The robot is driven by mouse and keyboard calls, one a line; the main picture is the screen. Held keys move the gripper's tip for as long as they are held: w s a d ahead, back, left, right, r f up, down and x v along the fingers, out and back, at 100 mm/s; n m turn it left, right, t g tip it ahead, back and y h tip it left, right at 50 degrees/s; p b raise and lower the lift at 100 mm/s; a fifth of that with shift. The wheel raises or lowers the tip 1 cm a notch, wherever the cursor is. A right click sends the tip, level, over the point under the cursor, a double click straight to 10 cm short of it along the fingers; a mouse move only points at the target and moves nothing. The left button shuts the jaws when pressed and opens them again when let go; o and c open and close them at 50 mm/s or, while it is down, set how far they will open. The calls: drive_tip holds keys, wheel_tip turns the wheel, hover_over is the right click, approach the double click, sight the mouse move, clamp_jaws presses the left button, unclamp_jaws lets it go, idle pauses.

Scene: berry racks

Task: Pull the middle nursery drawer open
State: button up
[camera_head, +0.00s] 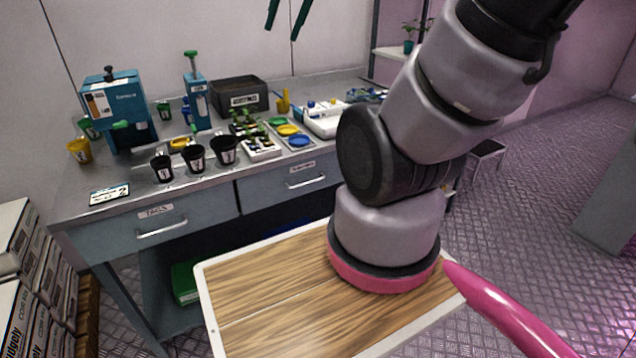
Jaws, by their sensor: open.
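The workbench has a grey-blue drawer front on the left (150,235) with a label and a bar handle. The drawer to its right (262,195) also has a label and a silver bar handle (307,182); both drawers look shut. My arm hides the bench front further right, so I cannot see whether another drawer is there. My gripper (281,34) shows only as two dark green fingers at the top edge, apart from each other and empty. They appear in front of the back wall, above the bench in the picture, clear of the drawers.
The benchtop (240,170) holds black pots (193,158), a blue machine (118,105), a dark box (240,95) and trays (290,134). White boxes (15,240) are stacked at the left. A green crate (186,282) sits under the bench. Open floor lies to the right.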

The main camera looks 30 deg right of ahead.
drive_tip(key=w+d+f+m+g+y, duration=0.2)
drive_tip(key=w+d+f+m+g, duration=0.25)
drive_tip(key=w+f+m, duration=0.6)
drive_tip(key=m+y, duration=0.5)
hover_over(309, 183)
drive_tip(key=s+a, duration=0.3)
drive_tip(key=s, duration=0.1)
wheel_tip(309, 183, down, 13)
drive_tip(key=s+d+f+m+t+y, duration=0.15)
drive_tip(key=d+f+m+t, duration=0.25)
drive_tip(key=f+m, duration=0.5)
drive_tip(key=d+f+m+t+y, duration=0.25)
drive_tip(key=f+m+t, duration=0.2)
drive_tip(key=f, duration=0.85)
drive_tip(key=s+d+f+m+t+y, duration=0.1)
drive_tip(key=d+f+m+t, duration=0.3)
drive_tip(key=f+m, duration=0.55)
drive_tip(key=shift+n, duration=0.75)
drive_tip(key=x, duration=0.3)
drive_tip(key=f+x, duration=0.1)
drive_tip(key=x, duration=0.6)
drive_tip(key=shift+a+f, duration=0.1)
drive_tip(key=shift+f, duration=0.3)
drive_tip(key=shift+c, duration=0.3)
clamp_jaws()
